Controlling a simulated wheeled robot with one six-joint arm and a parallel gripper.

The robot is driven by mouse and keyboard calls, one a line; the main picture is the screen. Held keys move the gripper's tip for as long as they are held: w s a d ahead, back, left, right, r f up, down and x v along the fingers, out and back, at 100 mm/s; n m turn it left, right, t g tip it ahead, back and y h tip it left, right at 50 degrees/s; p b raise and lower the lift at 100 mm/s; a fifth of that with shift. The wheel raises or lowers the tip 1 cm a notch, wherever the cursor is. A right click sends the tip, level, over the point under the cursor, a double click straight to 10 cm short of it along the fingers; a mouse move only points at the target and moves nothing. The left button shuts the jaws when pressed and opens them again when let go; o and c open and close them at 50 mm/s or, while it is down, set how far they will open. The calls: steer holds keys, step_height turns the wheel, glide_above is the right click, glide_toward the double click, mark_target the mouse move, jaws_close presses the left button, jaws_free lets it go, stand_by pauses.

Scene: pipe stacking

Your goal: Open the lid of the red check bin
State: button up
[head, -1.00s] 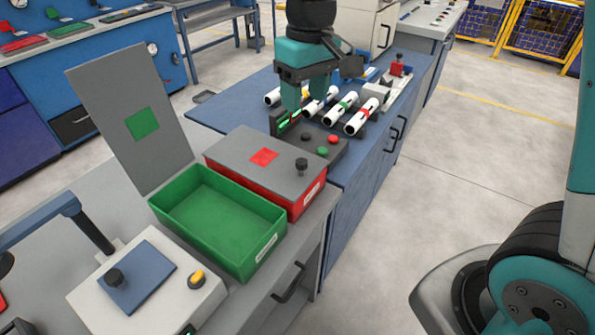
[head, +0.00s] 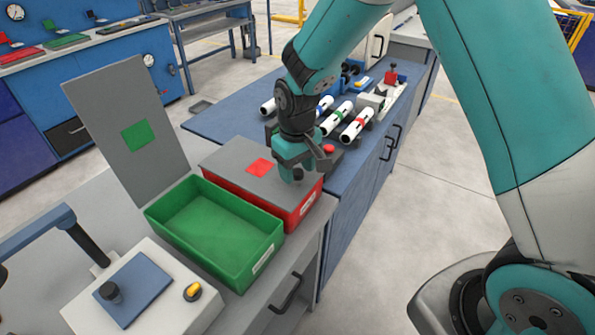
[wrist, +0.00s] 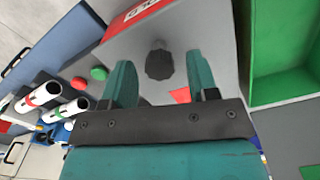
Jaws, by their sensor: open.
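The red check bin (head: 258,203) stands on the bench with its grey lid (head: 232,163) closed; a red square marks the lid. A dark knob (head: 298,174) sits near the lid's right corner. My gripper (head: 291,172) is over that corner, pointing down, close to the knob. In the wrist view, the knob (wrist: 159,62) shows ahead of and between the two teal fingers of my gripper (wrist: 162,85). The fingers are apart and nothing is held. I cannot tell the exact height of the fingertips above the lid.
The green bin (head: 215,230) beside it is empty, its lid (head: 130,132) standing open. White pipes with coloured bands (head: 357,125) lie behind my gripper. A red button (head: 329,149) is close to my gripper. A white box with a yellow knob (head: 193,291) stands in front.

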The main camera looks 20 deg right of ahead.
steer(key=shift+f, duration=0.9)
steer(key=shift+c, duration=0.5)
jaws_close()
steer(key=shift+r, duration=0.15)
